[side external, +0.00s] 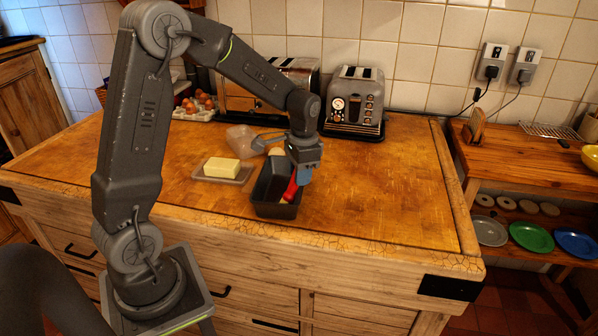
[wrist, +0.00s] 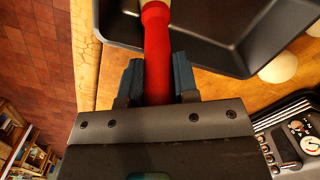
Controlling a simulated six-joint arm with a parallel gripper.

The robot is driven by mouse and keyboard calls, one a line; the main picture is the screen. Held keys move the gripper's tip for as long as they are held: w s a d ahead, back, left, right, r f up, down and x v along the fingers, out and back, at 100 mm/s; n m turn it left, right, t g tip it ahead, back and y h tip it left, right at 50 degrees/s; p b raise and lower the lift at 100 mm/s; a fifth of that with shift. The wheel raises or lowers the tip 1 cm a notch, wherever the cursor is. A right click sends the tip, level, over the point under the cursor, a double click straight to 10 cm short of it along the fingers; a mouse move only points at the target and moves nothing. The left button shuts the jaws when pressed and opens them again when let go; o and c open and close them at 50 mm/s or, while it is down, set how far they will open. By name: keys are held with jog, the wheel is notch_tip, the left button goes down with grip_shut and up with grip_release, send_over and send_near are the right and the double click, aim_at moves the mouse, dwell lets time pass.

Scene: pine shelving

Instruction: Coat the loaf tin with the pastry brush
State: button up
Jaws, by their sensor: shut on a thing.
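The dark loaf tin (side external: 272,207) stands on the wooden worktop, below my gripper in the side view. Its dark inside and rim also fill the upper right of the wrist view (wrist: 215,60). My gripper (wrist: 158,80) is shut on the red handle of the pastry brush (wrist: 157,45). The brush's red part (side external: 291,188) shows at the tin's right side in the side view. A pale part of the brush shows at the top of the wrist view; its bristle end is not clear. Whether the brush touches the tin I cannot tell.
A butter block (side external: 221,168) lies on a small tray (side external: 240,179) left of the tin. A clear container (side external: 240,140) lies behind it. A toaster (side external: 355,100) and eggs (side external: 197,105) stand at the back. The worktop's right side is clear.

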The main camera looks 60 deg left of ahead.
jog(key=shift+w+a, duration=1.3)
jog(key=shift+a, duration=0.3)
jog(key=shift+w+a, duration=1.3)
jog(key=shift+a, duration=0.25)
jog(key=shift+w+a, duration=1.3)
jog(key=shift+a, duration=0.3)
jog(key=shift+s+d, duration=1.4)
jog(key=shift+s, duration=0.6)
jog(key=shift+s+d, duration=1.45)
jog(key=shift+s, duration=0.6)
jog(key=shift+s+d, duration=1.4)
jog(key=shift+s, duration=0.6)
jog(key=shift+w+a, duration=1.4)
jog(key=shift+w, duration=0.6)
jog(key=shift+w+a, duration=1.35)
jog(key=shift+w, duration=0.7)
jog(key=shift+w+a, duration=1.4)
jog(key=shift+w, duration=0.6)
jog(key=shift+s+d+r, duration=0.1)
jog(key=shift+s+d, duration=1.4)
jog(key=shift+d, duration=0.3)
jog(key=shift+s+d+f, duration=0.1)
jog(key=shift+s+d, duration=1.4)
jog(key=shift+d, duration=0.35)
jog(key=shift+s+d+r, duration=0.1)
jog(key=shift+s+d, duration=1.4)
jog(key=shift+d, duration=0.3)
notch_tip(320, 180, up, 8)
